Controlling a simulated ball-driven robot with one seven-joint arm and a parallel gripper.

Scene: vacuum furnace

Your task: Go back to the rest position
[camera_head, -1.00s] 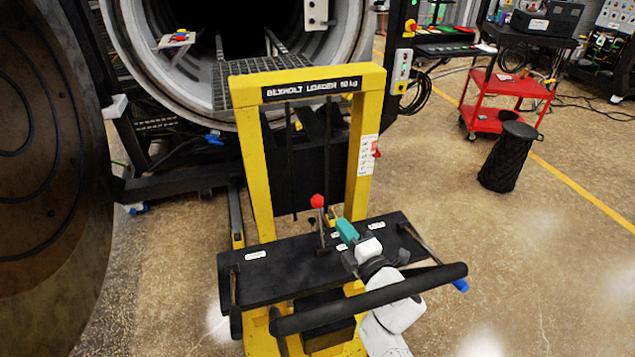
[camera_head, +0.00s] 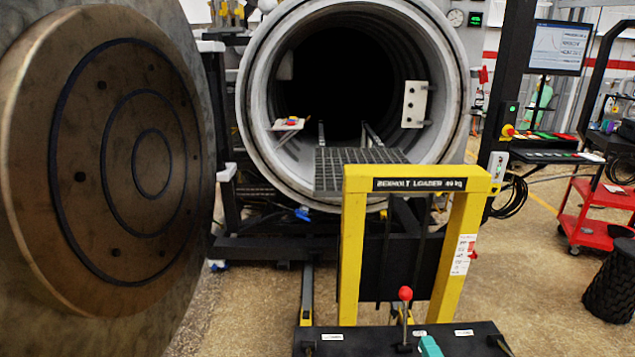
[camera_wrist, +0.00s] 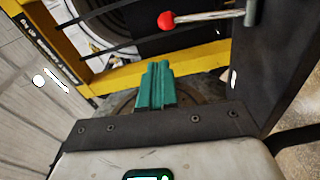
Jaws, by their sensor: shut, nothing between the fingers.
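My gripper (camera_wrist: 155,86) shows in the wrist view as two teal fingers held together, with nothing between them. In the head view only the teal tip of my gripper (camera_head: 430,347) shows at the bottom edge; the rest of the arm is out of frame. It is over the black panel (camera_head: 456,340) of the yellow loader (camera_head: 453,260), just right of the lever with a red ball knob (camera_head: 405,293). In the wrist view the red knob (camera_wrist: 166,20) and its metal rod are apart from the fingers.
The open furnace chamber (camera_head: 254,110) is behind the loader, with a grate (camera_head: 350,165) at its mouth. The big round door (camera_head: 100,170) stands open at left. A red cart (camera_head: 592,225) and a black bin (camera_head: 612,282) are at right. Some floor between is clear.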

